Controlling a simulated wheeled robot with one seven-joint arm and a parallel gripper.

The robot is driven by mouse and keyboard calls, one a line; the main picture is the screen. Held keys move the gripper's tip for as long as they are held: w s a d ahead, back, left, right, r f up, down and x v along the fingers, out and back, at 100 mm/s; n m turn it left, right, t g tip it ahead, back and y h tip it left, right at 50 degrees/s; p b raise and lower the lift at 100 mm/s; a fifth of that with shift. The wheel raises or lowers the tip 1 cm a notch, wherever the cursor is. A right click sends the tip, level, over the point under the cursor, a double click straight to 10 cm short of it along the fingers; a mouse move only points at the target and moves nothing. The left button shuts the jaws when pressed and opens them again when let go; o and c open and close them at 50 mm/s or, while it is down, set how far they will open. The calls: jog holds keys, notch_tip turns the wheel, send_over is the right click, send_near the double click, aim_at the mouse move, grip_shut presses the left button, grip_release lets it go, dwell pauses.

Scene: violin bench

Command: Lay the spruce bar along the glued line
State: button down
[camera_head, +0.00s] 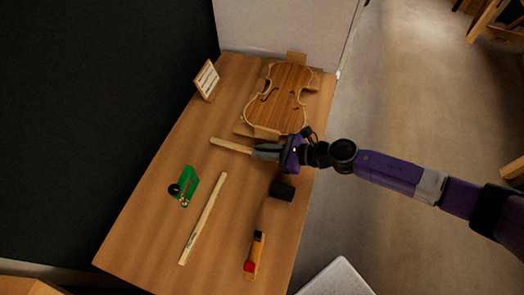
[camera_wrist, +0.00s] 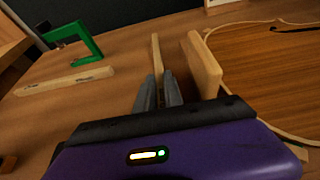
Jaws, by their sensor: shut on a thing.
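A pale wooden bar (camera_head: 229,146), seemingly the spruce bar, sticks out to the left from my gripper (camera_head: 258,152) in the head view. In the wrist view the bar (camera_wrist: 156,52) stands out edge-on between the two grey fingers of my gripper (camera_wrist: 159,88). My gripper is shut on it. The violin plate (camera_head: 283,92) with its f-holes lies just beyond my gripper, and at the right of the wrist view (camera_wrist: 262,62). The bar is apart from the plate, at its near side. I cannot make out a glued line on the plate.
A wooden support block (camera_wrist: 203,65) stands close right of my fingers. A long pale stick (camera_head: 203,218) with dark markings, a green clamp (camera_head: 189,182), a dark block (camera_head: 282,191) and a red-and-black-ended tool (camera_head: 254,256) lie on the bench (camera_head: 150,222).

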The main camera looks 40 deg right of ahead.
jog(key=shift+f, duration=0.15)
jog(key=c, duration=1.5)
grip_release()
jog(key=shift+o, duration=0.2)
jog(key=shift+d+r, duration=0.1)
jog(key=shift+r, duration=0.2)
jog(key=b+v, duration=0.1)
jog(key=v, duration=0.9)
jog(key=shift+s+d+b, duration=0.1)
jog(key=shift+s+b, duration=0.15)
jog(key=shift+b, duration=0.15)
jog(key=shift+s+d+r, duration=0.3)
jog(key=shift+s+r, duration=0.05)
jog(key=shift+s, duration=0.2)
